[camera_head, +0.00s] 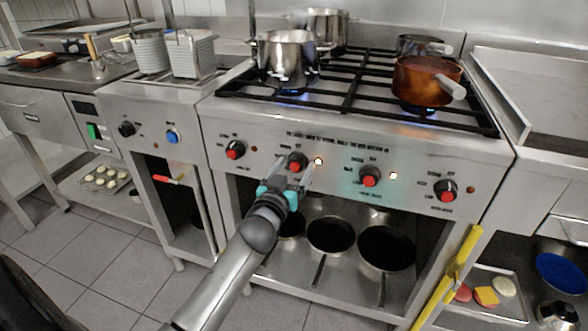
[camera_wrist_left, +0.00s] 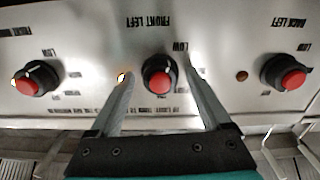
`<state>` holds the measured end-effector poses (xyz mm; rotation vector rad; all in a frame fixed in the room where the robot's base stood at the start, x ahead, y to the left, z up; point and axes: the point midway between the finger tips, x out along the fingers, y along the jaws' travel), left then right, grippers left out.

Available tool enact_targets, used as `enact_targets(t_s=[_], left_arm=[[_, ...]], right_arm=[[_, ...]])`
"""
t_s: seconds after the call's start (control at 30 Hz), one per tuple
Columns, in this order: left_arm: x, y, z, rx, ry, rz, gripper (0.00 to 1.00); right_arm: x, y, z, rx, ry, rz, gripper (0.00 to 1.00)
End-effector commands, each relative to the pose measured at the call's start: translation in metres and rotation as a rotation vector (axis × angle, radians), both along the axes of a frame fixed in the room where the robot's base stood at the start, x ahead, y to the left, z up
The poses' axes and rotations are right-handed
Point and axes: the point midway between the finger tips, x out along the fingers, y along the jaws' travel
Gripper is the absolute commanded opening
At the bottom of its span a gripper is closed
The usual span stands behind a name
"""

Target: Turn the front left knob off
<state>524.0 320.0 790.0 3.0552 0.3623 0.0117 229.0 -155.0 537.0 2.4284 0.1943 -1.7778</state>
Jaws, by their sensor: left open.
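The front left knob (camera_head: 297,161) is red and black, second from the left on the stove's front panel. In the left wrist view this knob (camera_wrist_left: 158,76) sits under an upside-down "FRONT LEFT" label, with a lit lamp (camera_wrist_left: 122,77) beside it. My left gripper (camera_head: 292,172) is open, with one finger on each side of the knob. In the wrist view there are gaps between the knob and the fingers; contact cannot be told. The fingers partly cover the knob in the head view. My right gripper is not in view.
The back left knob (camera_head: 235,149) and two knobs to the right flank it. A steel pot (camera_head: 287,58) and a copper saucepan (camera_head: 420,80) stand over blue flames. Pans (camera_head: 331,235) sit on the shelf below. A yellow bar (camera_head: 448,275) slants at the right.

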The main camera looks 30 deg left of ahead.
Motion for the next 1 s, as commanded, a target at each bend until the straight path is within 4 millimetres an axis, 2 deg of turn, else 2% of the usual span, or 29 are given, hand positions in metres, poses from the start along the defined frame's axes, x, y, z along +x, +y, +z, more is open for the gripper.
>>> enact_targets(t_s=[0.17, 0.87, 1.0], left_arm=[[-0.0001, -0.0001, 0.0, 0.0, 0.0, 0.0, 0.8], [-0.0004, -0.0004, -0.0004, 0.0, 0.0, -0.001, 0.02], [-0.0004, -0.0005, -0.0004, 0.001, 0.001, -0.001, 0.0]], right_arm=[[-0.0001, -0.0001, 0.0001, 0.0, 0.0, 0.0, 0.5], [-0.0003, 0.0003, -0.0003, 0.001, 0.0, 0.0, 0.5], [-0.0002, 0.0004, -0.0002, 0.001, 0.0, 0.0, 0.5]])
